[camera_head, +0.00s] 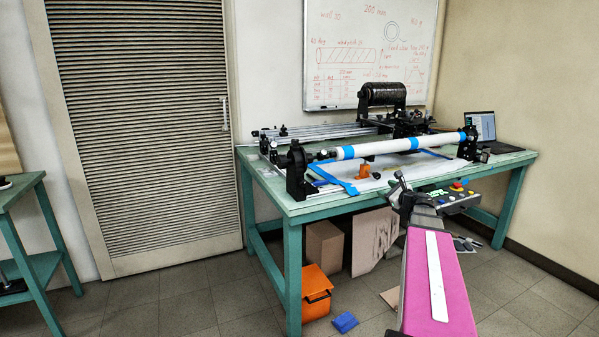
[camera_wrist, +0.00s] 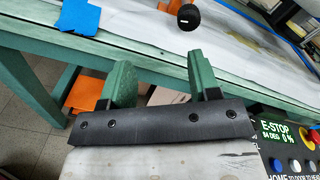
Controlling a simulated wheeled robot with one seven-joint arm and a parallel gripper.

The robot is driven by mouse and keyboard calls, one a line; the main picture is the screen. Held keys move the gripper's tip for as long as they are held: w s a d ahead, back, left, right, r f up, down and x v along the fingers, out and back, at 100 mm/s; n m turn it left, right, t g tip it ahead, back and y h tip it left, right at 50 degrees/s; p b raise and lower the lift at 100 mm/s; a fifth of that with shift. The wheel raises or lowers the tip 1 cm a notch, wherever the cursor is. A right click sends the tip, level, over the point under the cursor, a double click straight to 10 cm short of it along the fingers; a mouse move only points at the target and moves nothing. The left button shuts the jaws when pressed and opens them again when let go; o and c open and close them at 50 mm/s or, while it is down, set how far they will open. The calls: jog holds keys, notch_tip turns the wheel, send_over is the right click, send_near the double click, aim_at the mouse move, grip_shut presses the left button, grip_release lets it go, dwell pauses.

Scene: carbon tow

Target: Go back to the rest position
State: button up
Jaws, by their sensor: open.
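My gripper (camera_head: 400,186) is in front of the green-framed workbench (camera_head: 513,158), near its front edge. In the wrist view my gripper (camera_wrist: 163,82) shows two green finger pads held apart. Nothing is between them; the bench's front edge and the floor show behind. My pink arm reaches up to it from the lower right of the head view. The white tube (camera_head: 378,149) with blue bands lies level in the winding machine on the bench, apart from my gripper. No mark of a rest position shows.
A control panel with an E-STOP display (camera_wrist: 287,132) is close right of my gripper. A laptop (camera_head: 482,126) stands at the bench's back right. An orange bin (camera_head: 315,290) and cardboard boxes (camera_head: 324,245) sit below. Open floor lies left, before the shutter door.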

jog(key=s+a+f+n+g, duration=0.4)
jog(key=a+f+n, duration=0.25)
jog(key=a, duration=0.25)
jog(key=s+a+f+n+g, duration=0.4)
jog(key=a+f+n, duration=0.2)
jog(key=a+f, duration=0.25)
jog(key=s+a+f+n+g+h, duration=0.3)
jog(key=s+f+n+g, duration=0.1)
jog(key=s, duration=0.4)
jog(key=s+a+f+n+g+h, duration=0.3)
jog(key=s+f+n+g, duration=0.1)
jog(key=s+f+n, duration=0.3)
jog(key=shift+s+a+n, duration=0.35)
jog(key=shift+s+n, duration=0.25)
jog(key=shift+n, duration=0.35)
jog(key=shift+f, duration=0.1)
dwell(1.0)
